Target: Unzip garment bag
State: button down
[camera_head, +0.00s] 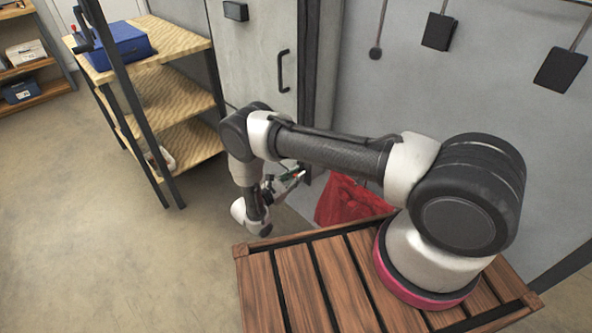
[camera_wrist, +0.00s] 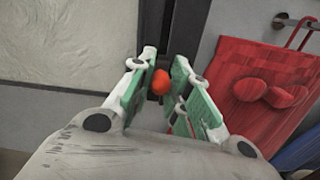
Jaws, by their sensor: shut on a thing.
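My gripper (camera_wrist: 164,68) has green-padded fingers and is shut on a small round orange-red piece (camera_wrist: 160,83), held between the pads. I cannot tell what this piece is attached to. In the head view my gripper (camera_head: 288,180) is small and partly hidden by my arm, near the base of the grey cabinet. A red bag-like thing (camera_wrist: 262,88) with rounded red shapes on its front hangs from a hook to the right of my gripper, apart from it. It also shows in the head view (camera_head: 348,203), partly hidden behind my arm. No zip line is clear.
A grey cabinet door (camera_head: 255,60) with a dark handle (camera_head: 283,71) stands behind my arm. A wooden shelf unit (camera_head: 170,95) with a blue box (camera_head: 120,45) is at the left. Something blue (camera_wrist: 302,150) shows below the red bag. Floor at left is clear.

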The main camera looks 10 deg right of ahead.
jog(key=shift+f, duration=0.2)
jog(key=c, duration=1.4)
grip_release()
jog(key=shift+a, duration=0.15)
jog(key=v, duration=1.2)
